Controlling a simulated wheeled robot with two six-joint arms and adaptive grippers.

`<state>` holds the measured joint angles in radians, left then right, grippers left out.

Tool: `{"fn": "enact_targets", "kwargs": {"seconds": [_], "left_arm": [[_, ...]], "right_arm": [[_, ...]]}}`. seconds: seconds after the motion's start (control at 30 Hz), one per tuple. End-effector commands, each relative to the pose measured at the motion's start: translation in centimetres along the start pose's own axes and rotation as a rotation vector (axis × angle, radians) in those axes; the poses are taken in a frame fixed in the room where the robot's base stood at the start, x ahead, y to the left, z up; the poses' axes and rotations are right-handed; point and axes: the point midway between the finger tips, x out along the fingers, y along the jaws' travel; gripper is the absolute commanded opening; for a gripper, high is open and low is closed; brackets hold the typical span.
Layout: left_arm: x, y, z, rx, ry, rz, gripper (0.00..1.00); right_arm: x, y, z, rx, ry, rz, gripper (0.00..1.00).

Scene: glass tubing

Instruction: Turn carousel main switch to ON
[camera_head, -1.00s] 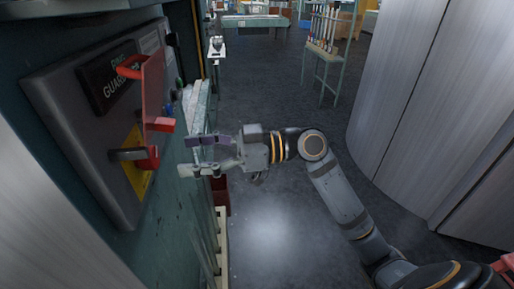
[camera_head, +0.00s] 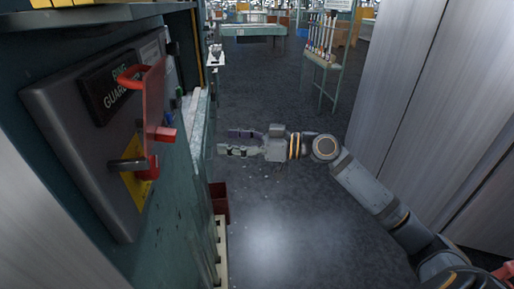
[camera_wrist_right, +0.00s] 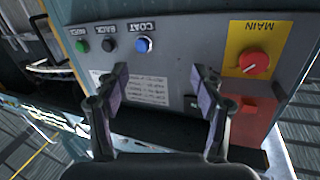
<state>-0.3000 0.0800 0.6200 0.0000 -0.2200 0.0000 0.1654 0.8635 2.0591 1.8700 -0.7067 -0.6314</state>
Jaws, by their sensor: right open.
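In the right wrist view the carousel main switch is a red knob (camera_wrist_right: 254,65) on a yellow plate (camera_wrist_right: 240,42) whose MAIN label appears upside down. I cannot tell its ON or OFF position. My right gripper (camera_head: 222,142) is open and empty over the aisle, clear of the grey panel (camera_head: 62,115) at left. Its two fingers (camera_wrist_right: 162,92) show apart in the wrist view, with the knob to the right of them. In the head view a yellow plate (camera_head: 136,188) carries a dark handle with a red part. My left gripper is not in view.
Blue (camera_wrist_right: 143,45), black (camera_wrist_right: 108,46) and green (camera_wrist_right: 82,46) buttons line the panel. A dark red bin (camera_head: 219,200) stands below. Grey cabinets (camera_head: 430,110) bound the aisle at right; the floor between is open.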

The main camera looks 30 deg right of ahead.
Motion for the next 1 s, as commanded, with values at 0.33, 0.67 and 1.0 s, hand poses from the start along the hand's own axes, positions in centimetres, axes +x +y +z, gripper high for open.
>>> {"fn": "enact_targets", "kwargs": {"seconds": [0.33,0.67,1.0], "left_arm": [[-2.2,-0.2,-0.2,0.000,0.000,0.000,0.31],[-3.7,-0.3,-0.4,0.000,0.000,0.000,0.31],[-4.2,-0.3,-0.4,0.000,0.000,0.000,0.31]], "right_arm": [[-1.0,6.9,3.5,0.088,-0.037,0.191,0.68],[-2.7,12.0,8.3,0.162,-0.088,0.354,0.68],[-3.6,13.7,10.5,0.188,-0.114,0.416,0.68]]}}
